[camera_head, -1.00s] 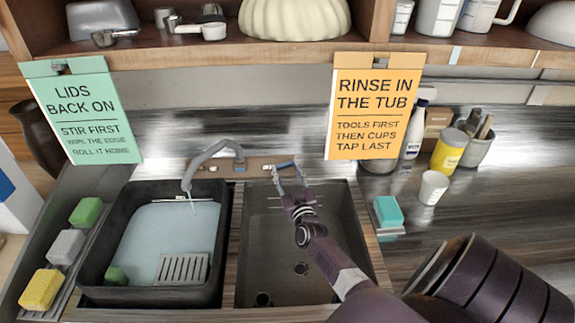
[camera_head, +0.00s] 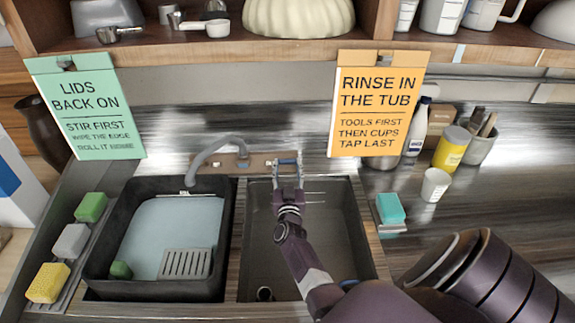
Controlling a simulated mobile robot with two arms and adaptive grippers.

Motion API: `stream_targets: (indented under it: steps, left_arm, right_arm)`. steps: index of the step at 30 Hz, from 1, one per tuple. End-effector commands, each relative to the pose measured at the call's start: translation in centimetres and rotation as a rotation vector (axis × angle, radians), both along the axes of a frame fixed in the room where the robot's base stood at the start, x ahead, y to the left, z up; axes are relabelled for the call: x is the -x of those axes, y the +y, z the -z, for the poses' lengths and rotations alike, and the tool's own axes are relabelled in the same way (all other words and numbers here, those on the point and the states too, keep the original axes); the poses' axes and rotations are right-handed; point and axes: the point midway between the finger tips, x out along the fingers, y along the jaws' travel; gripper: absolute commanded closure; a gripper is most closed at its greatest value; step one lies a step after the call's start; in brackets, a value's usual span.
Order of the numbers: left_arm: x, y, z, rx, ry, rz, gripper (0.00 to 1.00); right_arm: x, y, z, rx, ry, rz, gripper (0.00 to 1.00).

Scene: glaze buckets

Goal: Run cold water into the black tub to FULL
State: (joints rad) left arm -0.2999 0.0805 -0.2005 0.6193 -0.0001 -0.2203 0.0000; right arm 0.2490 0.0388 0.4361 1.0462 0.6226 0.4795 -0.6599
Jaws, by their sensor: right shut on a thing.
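The black tub (camera_head: 98,243) sits in the left sink basin and holds pale blue water (camera_head: 170,235). A grey slotted rack (camera_head: 185,263) and a green lump (camera_head: 121,270) are at its near side. The grey tap spout (camera_head: 208,152) arches over the tub's far edge; I see no clear stream under it. My right gripper (camera_head: 288,172) is shut on the blue tap lever (camera_head: 286,161) behind the right basin. The fill mark at the tub's far wall is too small to read. My left gripper is not in view.
The right basin (camera_head: 335,245) lies under my right arm. Green (camera_head: 91,207), grey (camera_head: 71,241) and yellow (camera_head: 48,283) sponges line the left. A teal sponge (camera_head: 390,208) and a white cup (camera_head: 435,185) stand right. Two signs hang from the shelf (camera_head: 200,52).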

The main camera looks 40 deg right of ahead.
Motion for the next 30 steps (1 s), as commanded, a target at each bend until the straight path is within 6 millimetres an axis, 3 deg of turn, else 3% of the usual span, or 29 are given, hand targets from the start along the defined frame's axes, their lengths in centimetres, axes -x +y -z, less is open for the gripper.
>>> stream_targets:
  steps: [6, 17, 30]
  left_arm:
    - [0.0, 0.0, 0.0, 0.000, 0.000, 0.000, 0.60]
    - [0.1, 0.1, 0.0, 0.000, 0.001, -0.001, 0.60]
    - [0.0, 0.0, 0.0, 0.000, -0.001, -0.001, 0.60]
  right_arm:
    - [0.0, 0.0, 0.0, -0.004, -0.003, 0.000, 0.41]
    - [0.5, 0.5, 0.2, -0.003, 0.000, -0.001, 0.41]
    - [5.2, 4.6, 0.7, -0.004, -0.002, -0.001, 0.41]
